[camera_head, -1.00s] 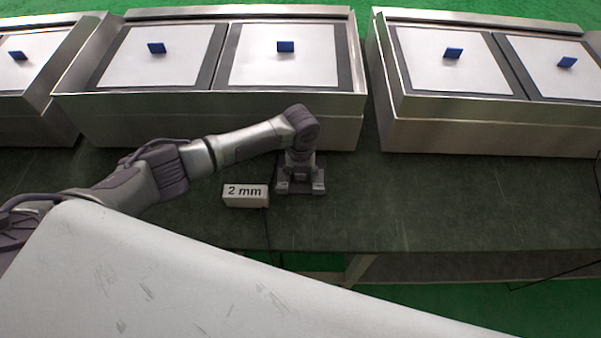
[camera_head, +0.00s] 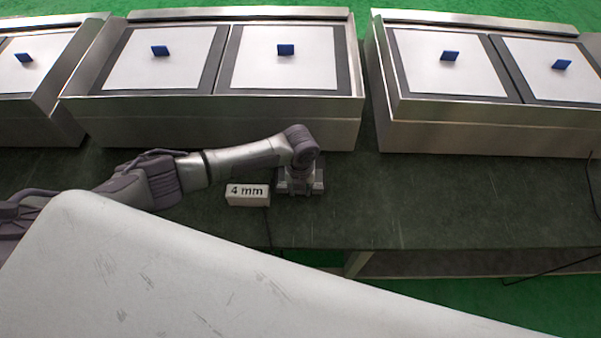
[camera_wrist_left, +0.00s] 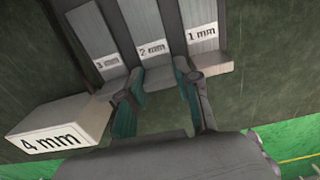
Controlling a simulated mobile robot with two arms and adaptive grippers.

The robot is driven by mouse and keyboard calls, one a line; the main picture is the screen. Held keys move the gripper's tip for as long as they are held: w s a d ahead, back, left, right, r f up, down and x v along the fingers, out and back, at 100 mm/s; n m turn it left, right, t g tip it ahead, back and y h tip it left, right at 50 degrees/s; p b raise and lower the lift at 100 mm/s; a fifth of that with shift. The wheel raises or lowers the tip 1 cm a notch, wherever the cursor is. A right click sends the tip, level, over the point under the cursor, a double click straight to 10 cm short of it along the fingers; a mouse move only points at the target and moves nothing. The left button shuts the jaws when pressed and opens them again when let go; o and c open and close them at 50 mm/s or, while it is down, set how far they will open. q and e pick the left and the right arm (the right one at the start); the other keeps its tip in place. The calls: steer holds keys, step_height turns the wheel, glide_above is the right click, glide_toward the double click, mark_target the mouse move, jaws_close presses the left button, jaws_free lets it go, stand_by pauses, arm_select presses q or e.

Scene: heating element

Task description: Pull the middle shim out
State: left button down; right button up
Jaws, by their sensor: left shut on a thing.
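In the left wrist view, flat grey shims labelled 3 mm (camera_wrist_left: 107,62), 2 mm (camera_wrist_left: 152,47) and 1 mm (camera_wrist_left: 201,32) lie side by side. The 2 mm shim is the middle one of these. My left gripper (camera_wrist_left: 162,75) is shut on the near end of the 2 mm shim, one finger on each side. My right gripper is not in view.
A block labelled 4 mm (camera_wrist_left: 52,130) sits left of the gripper; it also shows in the head view (camera_head: 248,195). Metal heating units with white plates and blue tabs stand behind (camera_head: 215,121). The dark table (camera_head: 450,200) is clear to the right.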

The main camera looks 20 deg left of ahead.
arm_select(q)
steer(key=shift+s, duration=0.15)
steer(key=c, duration=0.8)
jaws_free()
